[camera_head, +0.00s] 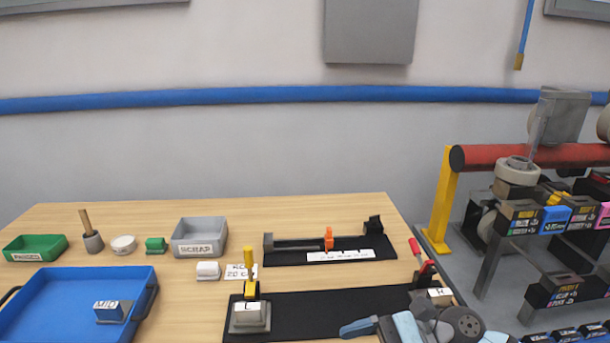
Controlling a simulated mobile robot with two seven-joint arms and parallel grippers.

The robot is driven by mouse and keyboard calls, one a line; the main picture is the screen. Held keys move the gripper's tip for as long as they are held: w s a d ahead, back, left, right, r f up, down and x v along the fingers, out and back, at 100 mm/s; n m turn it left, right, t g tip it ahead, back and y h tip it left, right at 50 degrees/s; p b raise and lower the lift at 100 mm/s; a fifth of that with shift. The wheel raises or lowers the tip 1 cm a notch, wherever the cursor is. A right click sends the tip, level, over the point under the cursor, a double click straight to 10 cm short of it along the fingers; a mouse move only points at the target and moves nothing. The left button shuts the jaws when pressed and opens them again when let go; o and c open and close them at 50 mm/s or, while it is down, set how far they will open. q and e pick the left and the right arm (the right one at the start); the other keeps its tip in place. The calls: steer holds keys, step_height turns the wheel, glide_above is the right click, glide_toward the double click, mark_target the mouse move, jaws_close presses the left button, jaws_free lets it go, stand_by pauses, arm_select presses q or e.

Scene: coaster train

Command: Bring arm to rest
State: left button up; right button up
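My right gripper (385,328) shows at the bottom edge, over the right part of a black mat (315,305) on the table. Blue and grey parts of it show, but its fingertips are not clear, and I cannot tell whether it is open or holds anything. My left gripper is not in view. On the mat's left end sits a grey block (250,317) with a yellow upright piece (249,275) at its back. At the mat's right end is a small dark block with a white label (440,293), partly behind my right arm.
A blue tray (50,310) holding a labelled block (112,311) lies at front left. Behind are a green bin (35,248) and a grey scrap bin (200,237). A black gauge with an orange slider (329,239) lies behind the mat. A rack (545,225) stands right.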

steer(key=w+d+f+n+t+h, duration=0.2)
steer(key=f+n+t, duration=0.2)
steer(key=n+t, duration=0.95)
steer(key=w+d+f+n+t+h, duration=0.1)
steer(key=d+f+n+t+h, duration=0.35)
steer(key=n, duration=1.65)
steer(key=s+d+f+m+g+h, duration=0.25)
steer(key=s+f+m, duration=0.35)
steer(key=f+m, duration=0.35)
steer(key=s+d+f+m+g+h, duration=0.1)
steer(key=s+f+m+g+h, duration=0.1)
steer(key=s+f+m+h, duration=0.55)
step_height(320, 180, up, 8)
steer(key=d+m+y+p, duration=0.1)
steer(key=m+y+p, duration=0.1)
steer(key=p, duration=1)
steer(key=shift+w+r+y+p, duration=0.2)
steer(key=shift+y+p, duration=0.2)
steer(key=shift+y, duration=0.25)
